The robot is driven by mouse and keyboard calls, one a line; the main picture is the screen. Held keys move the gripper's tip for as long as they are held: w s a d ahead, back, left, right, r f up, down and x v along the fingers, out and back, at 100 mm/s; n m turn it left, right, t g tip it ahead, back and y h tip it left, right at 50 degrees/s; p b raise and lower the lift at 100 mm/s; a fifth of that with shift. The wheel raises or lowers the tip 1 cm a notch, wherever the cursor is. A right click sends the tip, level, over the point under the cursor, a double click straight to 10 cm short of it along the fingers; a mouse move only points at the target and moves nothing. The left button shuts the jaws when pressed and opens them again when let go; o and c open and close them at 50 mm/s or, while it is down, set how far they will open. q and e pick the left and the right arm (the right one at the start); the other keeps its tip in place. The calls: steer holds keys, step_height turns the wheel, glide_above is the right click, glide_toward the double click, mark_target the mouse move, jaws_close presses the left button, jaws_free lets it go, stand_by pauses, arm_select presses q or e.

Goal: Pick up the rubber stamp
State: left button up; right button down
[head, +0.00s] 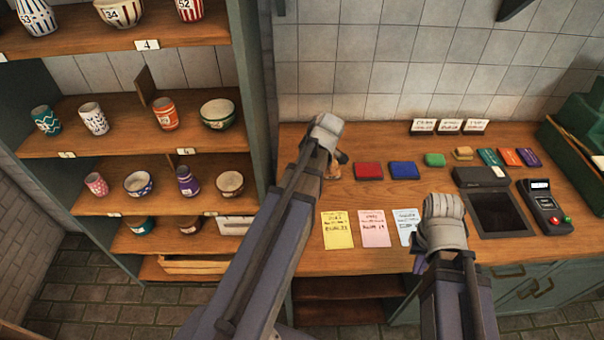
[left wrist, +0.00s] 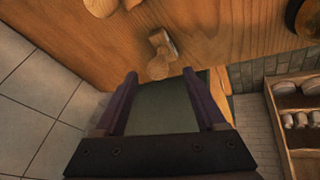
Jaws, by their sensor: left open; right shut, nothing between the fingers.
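A wooden rubber stamp (left wrist: 162,45) with a rounded knob lies on the wooden counter in the left wrist view, just beyond and between my open left fingertips (left wrist: 160,73), apart from them. In the head view my left gripper (head: 326,137) is over the counter's left end and hides most of what lies beneath it. A small wooden piece (head: 335,171) shows beside it there. My right gripper (head: 443,222) is shut and empty over the counter, right of the paper slips.
A red pad (head: 368,171), a blue pad (head: 404,170) and several smaller coloured blocks line the counter. Yellow (head: 338,229) and pink (head: 373,227) slips lie in front. A card terminal (head: 544,207) stands right. Shelves of painted pottery (head: 146,98) stand left.

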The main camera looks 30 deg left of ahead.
arm_select(q)
steer(key=b+x, duration=0.3)
steer(key=x, duration=0.1)
steer(key=shift+w+a+f, duration=0.1)
steer(key=shift+w+f, duration=0.1)
steer(key=shift+r, duration=0.1)
jaws_close()
stand_by(0.3)
